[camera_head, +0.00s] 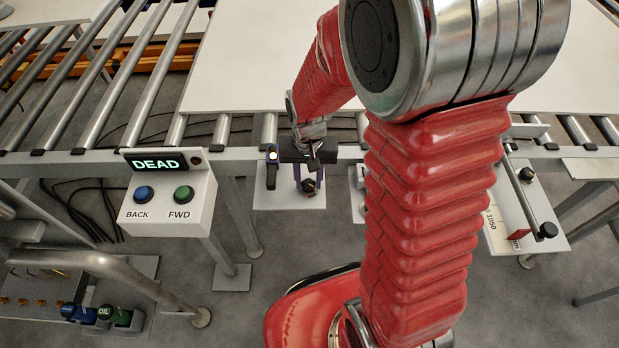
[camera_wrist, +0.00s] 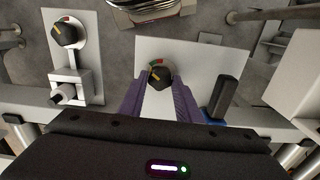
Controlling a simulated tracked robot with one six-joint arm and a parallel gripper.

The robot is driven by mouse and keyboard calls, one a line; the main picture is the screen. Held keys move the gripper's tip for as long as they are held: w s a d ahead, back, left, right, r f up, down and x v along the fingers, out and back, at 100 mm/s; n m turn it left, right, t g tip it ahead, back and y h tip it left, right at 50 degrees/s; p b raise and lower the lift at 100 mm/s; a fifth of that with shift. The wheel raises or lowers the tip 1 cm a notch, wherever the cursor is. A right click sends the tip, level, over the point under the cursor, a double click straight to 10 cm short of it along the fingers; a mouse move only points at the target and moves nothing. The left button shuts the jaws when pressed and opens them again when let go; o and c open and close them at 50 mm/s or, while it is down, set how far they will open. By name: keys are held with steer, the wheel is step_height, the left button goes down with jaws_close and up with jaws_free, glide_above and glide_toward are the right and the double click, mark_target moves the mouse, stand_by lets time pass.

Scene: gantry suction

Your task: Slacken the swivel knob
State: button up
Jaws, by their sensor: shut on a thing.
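A black knob (camera_wrist: 160,75) with a yellow pointer sits on a pale plate (camera_wrist: 205,50), with a small red and green mark at its edge. I take it for the swivel knob; no label is readable. My gripper (camera_wrist: 160,88) has its two purple fingers on either side of this knob and is shut on it. In the head view my gripper (camera_head: 308,180) reaches down to the same knob (camera_head: 309,187) at the front of the conveyor frame. The fingers and wrist hide part of the knob and plate.
A black and blue lever (camera_head: 271,170) stands close beside the knob. A neighbouring plate (camera_wrist: 92,60) carries another knob (camera_wrist: 67,33) and a pale block fitting. A control box (camera_head: 165,195) reads DEAD. A panel with a rail (camera_head: 525,200) is at right.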

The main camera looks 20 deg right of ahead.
mark_target(309, 183)
steer(key=shift+s+n, duration=0.1)
steer(key=shift+n, duration=1.6)
steer(key=o, duration=1.1)
steer(key=shift+c, duration=0.2)
steer(key=shift+r, duration=0.15)
step_height(309, 183, up, 13)
steer(key=shift+r, duration=0.2)
